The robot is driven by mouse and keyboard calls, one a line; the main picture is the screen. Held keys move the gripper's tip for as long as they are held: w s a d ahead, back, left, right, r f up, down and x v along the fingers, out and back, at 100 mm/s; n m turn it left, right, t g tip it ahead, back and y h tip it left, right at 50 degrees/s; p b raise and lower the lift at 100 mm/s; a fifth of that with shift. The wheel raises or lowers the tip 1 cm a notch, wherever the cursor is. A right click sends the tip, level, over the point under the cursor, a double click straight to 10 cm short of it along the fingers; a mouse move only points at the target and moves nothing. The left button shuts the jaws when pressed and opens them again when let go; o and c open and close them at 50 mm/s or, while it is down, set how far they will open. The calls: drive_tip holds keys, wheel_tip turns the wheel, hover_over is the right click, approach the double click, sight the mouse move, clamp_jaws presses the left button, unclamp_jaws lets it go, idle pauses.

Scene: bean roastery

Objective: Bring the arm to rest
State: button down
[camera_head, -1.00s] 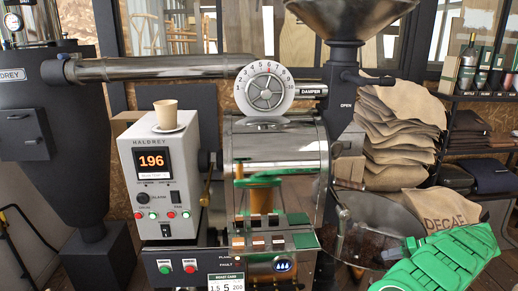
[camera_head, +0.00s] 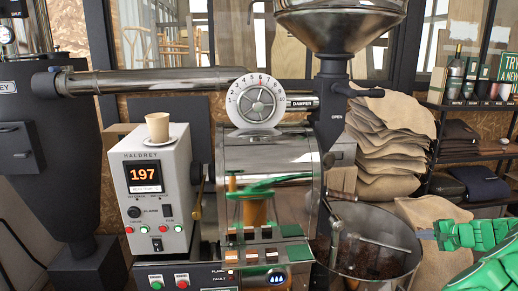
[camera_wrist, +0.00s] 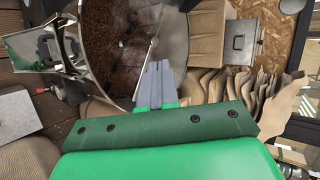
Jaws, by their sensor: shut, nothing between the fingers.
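My gripper (camera_head: 427,234) is at the lower right of the head view, at the end of my green arm. In the wrist view its two grey fingers (camera_wrist: 155,84) are pressed together with nothing between them. In that view the fingertips overlap the rim of the round cooling tray (camera_wrist: 172,48), which holds dark brown beans. In the head view the same tray (camera_head: 418,262) lies just left of my gripper. Whether the fingers touch the tray cannot be told.
The roaster drum (camera_head: 268,150) has a damper dial (camera_head: 257,101) above it. A control box (camera_head: 152,200) reads 197 and carries a cup (camera_head: 158,126) on a saucer. Stacked sacks (camera_head: 385,155) and a shelf (camera_head: 470,105) stand behind at the right.

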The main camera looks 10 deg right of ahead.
drive_tip(key=w+a+r+n+g+y, duration=0.15)
drive_tip(key=a+r, duration=0.45)
drive_tip(key=a, duration=0.6)
drive_tip(key=a+r+n+g+y, duration=0.1)
drive_tip(key=a+r+n, duration=0.1)
drive_tip(key=a+r, duration=0.65)
drive_tip(key=s+a+n+g, duration=0.2)
drive_tip(key=s+a, duration=0.2)
drive_tip(key=a, duration=0.6)
drive_tip(key=s+a+n+g, duration=0.2)
drive_tip(key=s+a+n, duration=0.15)
drive_tip(key=a, duration=0.75)
drive_tip(key=s+a+n+g+h, duration=0.1)
drive_tip(key=s+a+n+g, duration=0.1)
drive_tip(key=s+a, duration=0.55)
drive_tip(key=s+a+n+g+h, duration=0.15)
drive_tip(key=s+a, duration=0.25)
drive_tip(key=s, duration=0.6)
drive_tip(key=s+d+f+n+g+h, duration=0.1)
drive_tip(key=s+h, duration=0.1)
drive_tip(key=s, duration=0.7)
drive_tip(key=s+d+f+n+g+h, duration=0.1)
drive_tip(key=s+h, duration=0.1)
drive_tip(key=s, duration=0.8)
drive_tip(key=shift+s+d+f, duration=0.15)
drive_tip(key=shift+d+f, duration=0.2)
drive_tip(key=shift+f, duration=0.05)
